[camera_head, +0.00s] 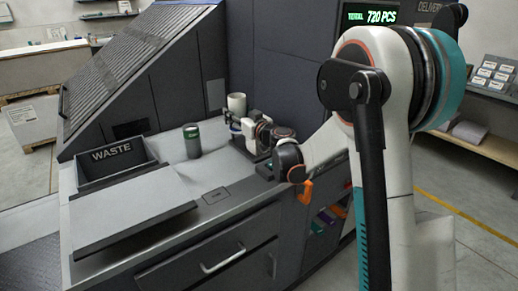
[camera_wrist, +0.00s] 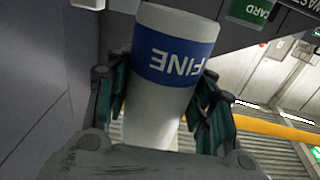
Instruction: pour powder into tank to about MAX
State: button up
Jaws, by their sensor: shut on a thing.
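A white cylindrical container (camera_head: 237,102) stands up roughly upright above the counter's back edge in the head view. In the wrist view the same container (camera_wrist: 165,107) has a blue band reading "FINE", upside down in that picture. My gripper (camera_wrist: 163,88) is shut on its sides, with a teal finger on each side. In the head view my gripper (camera_head: 236,122) is small and partly hidden by my wrist. The powder inside cannot be seen. I cannot make out a tank or a MAX mark in either view.
A dark can with a green band (camera_head: 192,141) stands on the grey counter (camera_head: 215,175). A black bin marked "WASTE" (camera_head: 113,153) is at the left. A tall dark cabinet wall (camera_head: 280,60) rises behind. The counter between bin and can is mostly clear.

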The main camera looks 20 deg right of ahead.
jog(key=shift+a, duration=0.1)
jog(key=a+r, duration=0.1)
jog(key=s+a+r+p, duration=0.1)
jog(key=a, duration=0.1)
jog(key=a+r, duration=0.1)
jog(key=shift+s+a+p, duration=0.3)
jog(key=shift+p, duration=0.1)
dwell(0.8)
jog(key=s+d+f+m+h, duration=0.3)
jog(key=s+d+f+h, duration=0.1)
jog(key=s+f, duration=0.3)
jog(key=shift+s+d+f+t+h, duration=0.4)
jog(key=shift+s+h, duration=0.4)
jog(key=shift+s, duration=0.35)
